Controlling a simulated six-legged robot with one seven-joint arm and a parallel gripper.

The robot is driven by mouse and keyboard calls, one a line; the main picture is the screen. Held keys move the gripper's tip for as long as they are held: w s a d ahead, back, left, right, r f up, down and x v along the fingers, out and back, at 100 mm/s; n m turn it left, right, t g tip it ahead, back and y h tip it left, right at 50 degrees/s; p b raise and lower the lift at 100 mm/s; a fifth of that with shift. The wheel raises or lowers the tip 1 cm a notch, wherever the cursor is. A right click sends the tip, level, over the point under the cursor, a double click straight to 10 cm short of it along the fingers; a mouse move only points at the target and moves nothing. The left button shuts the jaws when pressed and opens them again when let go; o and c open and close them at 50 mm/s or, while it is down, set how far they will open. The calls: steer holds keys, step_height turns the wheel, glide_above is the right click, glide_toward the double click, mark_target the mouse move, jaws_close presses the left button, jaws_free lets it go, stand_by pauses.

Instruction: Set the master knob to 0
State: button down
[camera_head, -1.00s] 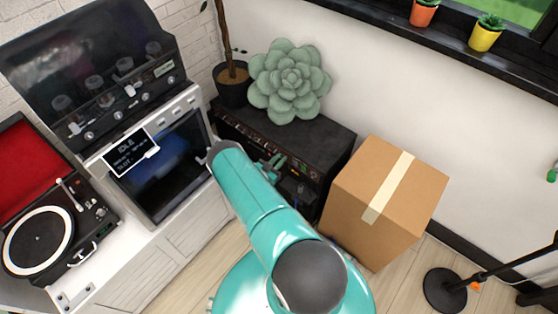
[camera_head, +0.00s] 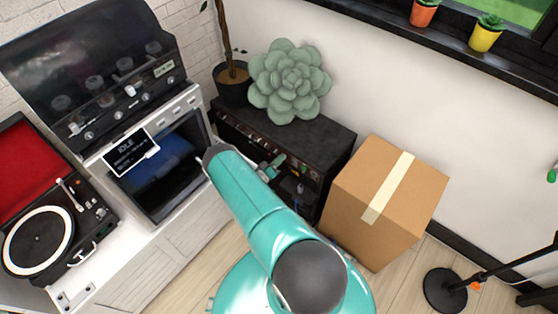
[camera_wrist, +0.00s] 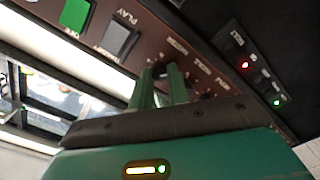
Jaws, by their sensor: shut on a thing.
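In the wrist view, my gripper (camera_wrist: 160,86) has its two green fingers shut on a small dark knob (camera_wrist: 159,68) on a brown control panel (camera_wrist: 205,52). Small white print beside the knob is tilted and hard to read; it may say master. The knob's pointer and setting cannot be made out. In the head view, my gripper (camera_head: 276,163) is at the front of the black amplifier-like cabinet (camera_head: 325,136), partly hidden by my teal arm.
The wrist view shows a green button (camera_wrist: 75,14), a grey button (camera_wrist: 117,38) marked PLAY, and a dark strip with red and green lights (camera_wrist: 258,68). A cardboard box (camera_head: 375,200) stands right of the cabinet. A succulent (camera_head: 290,82) sits on top.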

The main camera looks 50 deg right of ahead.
steer(key=shift+n, duration=0.9)
steer(key=c, duration=1.3)
jaws_free()
steer(key=shift+c, duration=0.2)
steer(key=shift+a, duration=0.15)
steer(key=s+a, duration=0.1)
steer(key=a, duration=1.2)
steer(key=shift+a, duration=0.3)
steer(key=shift+s, duration=0.1)
